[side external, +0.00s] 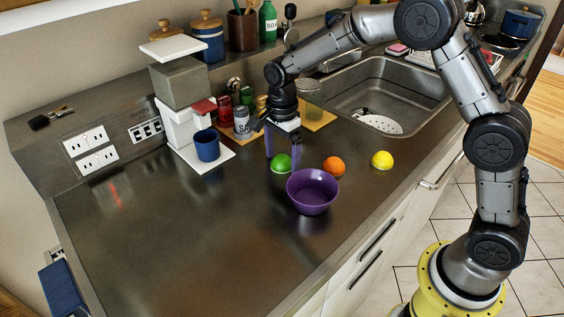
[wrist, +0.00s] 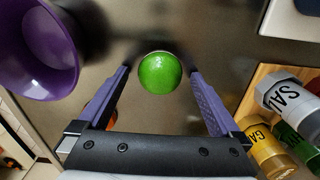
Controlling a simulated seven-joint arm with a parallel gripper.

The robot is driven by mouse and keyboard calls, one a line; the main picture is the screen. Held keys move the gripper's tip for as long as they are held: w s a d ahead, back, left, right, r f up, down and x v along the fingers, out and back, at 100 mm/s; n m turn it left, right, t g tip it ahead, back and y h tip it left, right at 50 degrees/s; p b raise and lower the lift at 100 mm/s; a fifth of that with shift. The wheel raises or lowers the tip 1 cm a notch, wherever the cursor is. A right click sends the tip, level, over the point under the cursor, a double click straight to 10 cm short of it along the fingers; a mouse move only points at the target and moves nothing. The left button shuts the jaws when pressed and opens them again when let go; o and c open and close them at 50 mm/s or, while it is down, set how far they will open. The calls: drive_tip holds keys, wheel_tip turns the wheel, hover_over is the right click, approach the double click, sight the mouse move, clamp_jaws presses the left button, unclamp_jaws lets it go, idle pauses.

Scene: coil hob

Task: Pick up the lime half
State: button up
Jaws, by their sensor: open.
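The green lime half (side external: 281,164) lies on the dark counter behind the purple bowl in the side view. In the wrist view the lime half (wrist: 160,73) shows as a round green shape just beyond the fingertips, centred in the gap. My gripper (side external: 283,158) is open and points down over it, with a purple finger on either side in the side view. In the wrist view the gripper (wrist: 162,75) is open with nothing held. I cannot tell how far the fingertips are above the counter.
A purple bowl (side external: 313,191) stands close to the gripper. An orange (side external: 333,166) and a lemon (side external: 382,160) lie to the right, before the sink (side external: 385,95). A salt shaker (side external: 241,122) and other jars stand behind on a board. The left counter is clear.

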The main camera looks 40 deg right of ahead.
drive_tip(key=shift+c, duration=0.2)
drive_tip(key=c, duration=1.3)
drive_tip(key=shift+r, duration=0.1)
